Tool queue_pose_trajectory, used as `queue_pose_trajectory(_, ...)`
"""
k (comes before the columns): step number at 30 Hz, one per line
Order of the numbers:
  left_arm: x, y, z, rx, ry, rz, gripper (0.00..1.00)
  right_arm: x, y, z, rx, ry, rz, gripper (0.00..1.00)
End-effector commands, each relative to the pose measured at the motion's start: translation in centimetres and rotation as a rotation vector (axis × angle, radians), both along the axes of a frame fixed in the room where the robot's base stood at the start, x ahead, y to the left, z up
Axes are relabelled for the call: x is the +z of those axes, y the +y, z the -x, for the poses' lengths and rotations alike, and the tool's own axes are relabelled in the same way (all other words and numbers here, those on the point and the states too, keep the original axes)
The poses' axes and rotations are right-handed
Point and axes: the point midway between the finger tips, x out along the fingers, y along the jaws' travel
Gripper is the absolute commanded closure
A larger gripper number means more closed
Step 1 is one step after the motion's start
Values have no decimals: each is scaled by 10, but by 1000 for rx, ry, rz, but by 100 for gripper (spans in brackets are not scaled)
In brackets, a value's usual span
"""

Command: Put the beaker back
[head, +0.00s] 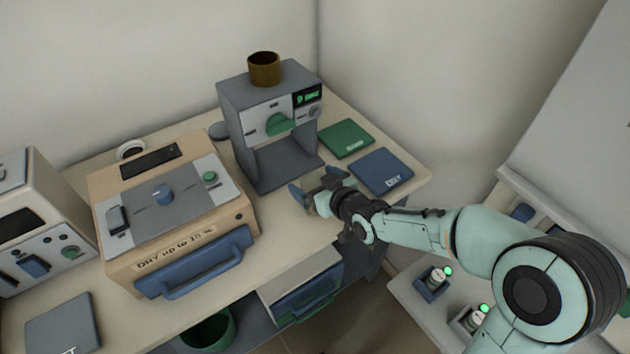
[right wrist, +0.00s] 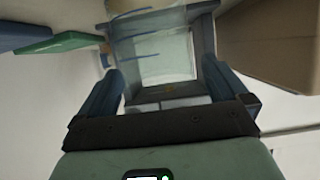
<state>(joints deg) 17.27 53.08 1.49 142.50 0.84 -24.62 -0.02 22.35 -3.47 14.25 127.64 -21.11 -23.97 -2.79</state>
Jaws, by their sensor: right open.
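A clear glass beaker with blue markings (right wrist: 160,55) shows in the right wrist view, between and beyond the fingers of my right gripper (right wrist: 165,88). The fingers are open, one on each side of it, and I cannot tell whether either touches it. In the head view my right gripper (head: 318,186) is low over the table, in front of the open bay of the grey machine (head: 262,130). The beaker is hard to make out there. My left gripper is not in view.
A tan furnace (head: 175,215) with a blue handle stands left of my right gripper. A green mat (head: 345,138) and a blue mat (head: 381,171) lie to the right of the grey machine. A brown cup (head: 264,69) stands on that machine. A green bin (head: 208,328) is below.

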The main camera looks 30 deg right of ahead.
Motion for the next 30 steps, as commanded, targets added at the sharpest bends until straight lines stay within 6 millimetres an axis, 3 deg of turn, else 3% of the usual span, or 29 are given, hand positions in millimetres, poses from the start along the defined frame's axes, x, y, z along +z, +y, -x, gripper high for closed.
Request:
queue_pose_trajectory(15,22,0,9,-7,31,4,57,42,-7,93,1,-4,2,0)
queue_pose_trajectory(21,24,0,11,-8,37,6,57,45,-9,108,-1,0,-1,0)
queue_pose_trajectory(30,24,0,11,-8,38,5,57,45,-9,109,0,0,0,0)
